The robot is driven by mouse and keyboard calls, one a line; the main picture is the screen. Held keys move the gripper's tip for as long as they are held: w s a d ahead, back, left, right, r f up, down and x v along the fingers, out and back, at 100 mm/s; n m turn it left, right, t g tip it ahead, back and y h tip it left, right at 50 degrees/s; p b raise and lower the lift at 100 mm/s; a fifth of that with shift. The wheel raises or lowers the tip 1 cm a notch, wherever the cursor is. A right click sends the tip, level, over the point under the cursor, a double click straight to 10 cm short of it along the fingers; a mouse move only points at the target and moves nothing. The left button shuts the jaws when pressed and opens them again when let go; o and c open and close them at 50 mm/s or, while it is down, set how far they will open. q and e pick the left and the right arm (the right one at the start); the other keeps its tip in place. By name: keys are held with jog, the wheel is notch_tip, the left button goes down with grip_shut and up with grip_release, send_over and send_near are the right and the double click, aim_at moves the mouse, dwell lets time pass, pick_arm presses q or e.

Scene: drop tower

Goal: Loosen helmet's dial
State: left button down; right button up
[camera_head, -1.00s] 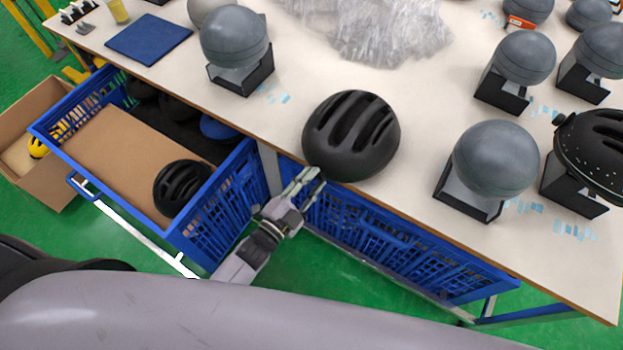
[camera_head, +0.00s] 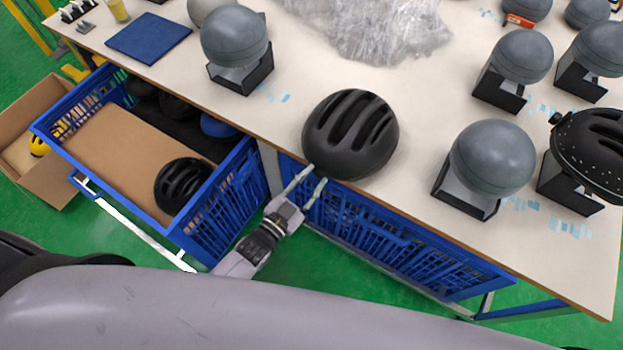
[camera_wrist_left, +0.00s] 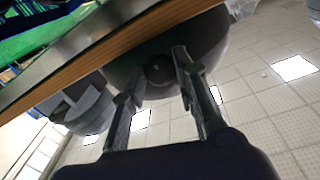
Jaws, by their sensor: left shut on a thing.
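A black vented helmet (camera_head: 350,135) sits on the table at its front edge. In the left wrist view, the helmet (camera_wrist_left: 205,38) shows as a dark curved shell, with its small round dial (camera_wrist_left: 158,70) at the rim. My left gripper (camera_head: 316,175) reaches up from the front to the helmet's near rim. In the left wrist view, the left gripper's fingers (camera_wrist_left: 158,72) stand on either side of the dial, shut on it. The exact contact is dark and hard to see. My right gripper is not in view.
The table edge (camera_wrist_left: 100,62) runs close beside the left fingers. Blue crates (camera_head: 400,245) stand under the table, one holding another black helmet (camera_head: 182,185). Grey head forms (camera_head: 492,160) stand right and back left; plastic wrap (camera_head: 375,30) lies behind.

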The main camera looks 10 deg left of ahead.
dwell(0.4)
pick_arm(q)
jog(key=c, duration=1.2)
grip_release()
jog(key=shift+c, duration=0.2)
jog(key=v, duration=1.2)
